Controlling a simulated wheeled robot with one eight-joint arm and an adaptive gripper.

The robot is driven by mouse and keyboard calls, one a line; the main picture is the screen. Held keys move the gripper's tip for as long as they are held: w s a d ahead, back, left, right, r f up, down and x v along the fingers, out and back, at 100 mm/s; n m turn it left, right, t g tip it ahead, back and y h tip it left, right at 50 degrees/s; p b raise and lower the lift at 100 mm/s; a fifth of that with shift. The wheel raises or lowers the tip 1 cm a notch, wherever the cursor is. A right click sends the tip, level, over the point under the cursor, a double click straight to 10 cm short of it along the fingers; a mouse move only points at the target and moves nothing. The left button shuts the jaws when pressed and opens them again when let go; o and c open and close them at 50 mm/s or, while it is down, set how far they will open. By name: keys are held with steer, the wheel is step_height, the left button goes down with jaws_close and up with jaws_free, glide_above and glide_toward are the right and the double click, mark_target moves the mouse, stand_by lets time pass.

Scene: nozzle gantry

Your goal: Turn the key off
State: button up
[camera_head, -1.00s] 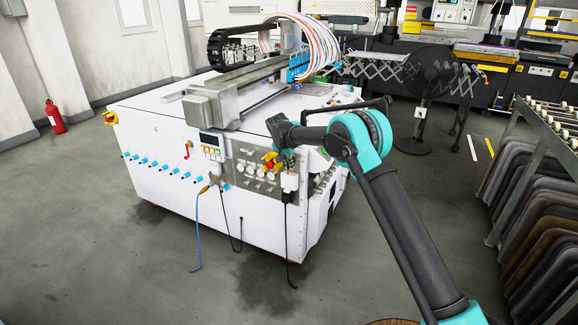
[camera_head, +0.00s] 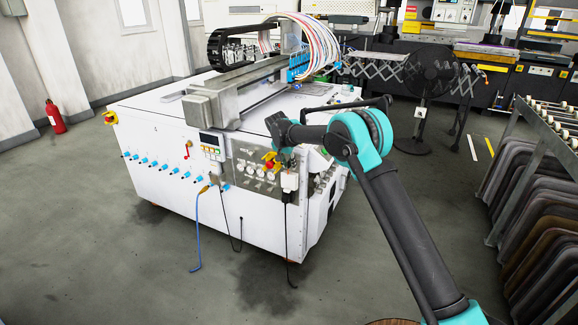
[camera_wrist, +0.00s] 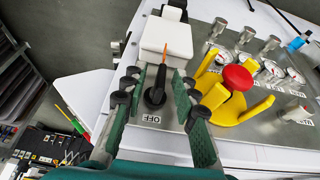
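The black key switch (camera_wrist: 155,94) with an orange stripe shows in the wrist view on a metal panel. Its stripe points up in the picture, away from the upside-down OFF label (camera_wrist: 150,119). My gripper (camera_wrist: 158,78) has its green-padded fingers on either side of the switch. The fingers look apart, with a narrow gap on each side of the switch, so no firm hold shows. In the head view, my gripper is at the right part of the machine's front panel (camera_head: 245,168), and the key is too small or hidden to make out.
A red emergency button (camera_wrist: 237,78) with a yellow guard (camera_wrist: 222,107) sits close to the right finger. A white plug box (camera_wrist: 166,37) is just beyond the fingertips. Gauges and valves (camera_wrist: 270,68) line the panel farther right. The floor before the machine is clear apart from hanging cables.

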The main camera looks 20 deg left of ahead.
steer(key=v, duration=1.1)
steer(key=shift+s+r, duration=0.1)
steer(key=shift+d, duration=0.15)
